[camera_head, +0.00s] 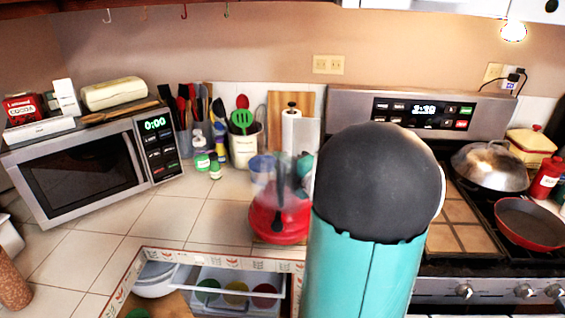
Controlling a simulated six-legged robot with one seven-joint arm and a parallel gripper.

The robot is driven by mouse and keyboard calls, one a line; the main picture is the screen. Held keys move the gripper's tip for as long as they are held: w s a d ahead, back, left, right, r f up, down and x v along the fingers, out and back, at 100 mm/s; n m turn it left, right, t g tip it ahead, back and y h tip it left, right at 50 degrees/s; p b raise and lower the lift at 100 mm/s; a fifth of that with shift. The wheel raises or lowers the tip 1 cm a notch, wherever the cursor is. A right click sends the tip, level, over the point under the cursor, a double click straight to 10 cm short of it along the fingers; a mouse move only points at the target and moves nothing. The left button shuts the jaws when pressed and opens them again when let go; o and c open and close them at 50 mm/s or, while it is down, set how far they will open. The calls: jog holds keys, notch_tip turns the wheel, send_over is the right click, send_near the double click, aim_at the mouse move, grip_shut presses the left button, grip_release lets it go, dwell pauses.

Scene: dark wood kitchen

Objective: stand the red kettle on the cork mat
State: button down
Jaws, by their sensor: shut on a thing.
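The red kettle (280,219) is upright at the counter's front, left of my teal arm, which hides what lies behind it. A blurred dark grey part rises from the kettle's top. My gripper (284,180) shows there only in part and is shut on the kettle's top; its fingers are hard to tell from the handle. I cannot tell whether the kettle touches the counter. A flat tan-brown square surface with dark lines (455,212) lies right of my arm, on the stove; I cannot tell whether it is the cork mat.
An open drawer (215,262) with bowls is below the kettle. A microwave (85,165) stands left and a utensil crock (243,150) behind. A covered pan (487,165) and a red skillet (528,222) are on the stove. Bare tiles lie left of the kettle.

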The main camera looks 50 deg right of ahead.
jog(key=shift+f, duration=0.1)
jog(key=c, duration=1.1)
grip_release()
jog(key=shift+c, duration=0.2)
jog(key=shift+f, duration=0.25)
jog(key=s+a, duration=0.1)
jog(key=s, duration=1.2)
jog(key=shift+s+r, duration=0.15)
jog(key=shift+s, duration=0.2)
